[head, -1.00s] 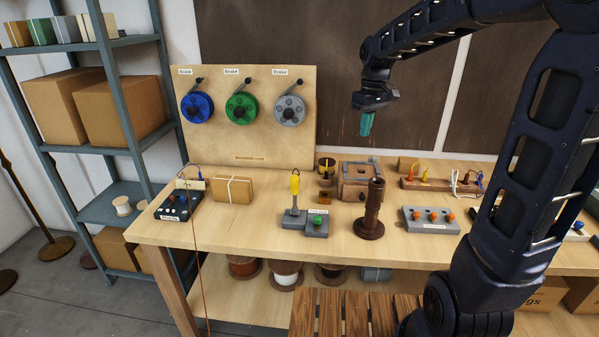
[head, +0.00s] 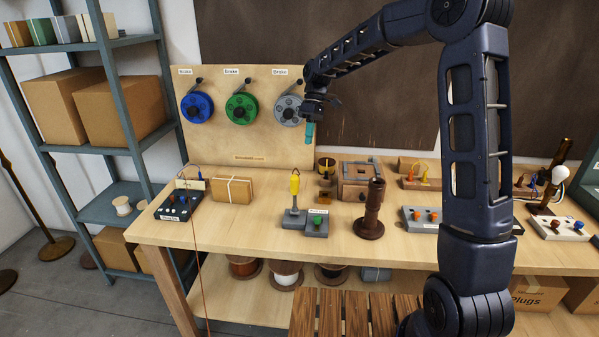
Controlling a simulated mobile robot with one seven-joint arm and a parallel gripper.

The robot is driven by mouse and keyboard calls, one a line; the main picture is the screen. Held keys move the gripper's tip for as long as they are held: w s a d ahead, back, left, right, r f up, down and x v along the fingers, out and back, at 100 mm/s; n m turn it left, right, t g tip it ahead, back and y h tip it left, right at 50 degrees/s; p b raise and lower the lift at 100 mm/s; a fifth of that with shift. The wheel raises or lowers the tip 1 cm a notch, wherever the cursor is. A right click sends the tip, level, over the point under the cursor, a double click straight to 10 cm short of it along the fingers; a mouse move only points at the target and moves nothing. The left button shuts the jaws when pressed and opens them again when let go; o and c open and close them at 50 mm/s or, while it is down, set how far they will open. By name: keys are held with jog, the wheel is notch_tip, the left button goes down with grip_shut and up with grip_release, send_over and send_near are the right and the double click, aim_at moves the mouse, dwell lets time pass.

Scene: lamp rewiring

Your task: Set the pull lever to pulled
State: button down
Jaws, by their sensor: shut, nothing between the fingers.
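The pull lever (head: 295,186) has a yellow handle and stands upright on a small grey base near the front of the workbench (head: 258,229). A grey box with a green button (head: 317,222) and a label sits right beside the lever's base. My gripper (head: 309,133) has teal fingertips pointing down. It is shut and empty, in the air in front of the pegboard's right edge, above and slightly right of the lever, well apart from it.
A wooden board (head: 246,139) with blue, green and grey reels stands at the back left. A dark brown post (head: 371,211) stands right of the lever, with a wooden box (head: 359,183) behind it. A black control box (head: 180,202) and a tied parcel (head: 232,189) are on the left.

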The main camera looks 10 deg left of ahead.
jog(key=shift+a+f, duration=0.1)
jog(key=shift+a, duration=0.1)
jog(key=shift+f, duration=0.15)
jog(key=s+a+f, duration=0.2)
jog(key=s+f, duration=0.5)
jog(key=f, duration=0.2)
jog(key=shift+s, duration=0.2)
dwell(0.3)
jog(key=shift+s, duration=0.1)
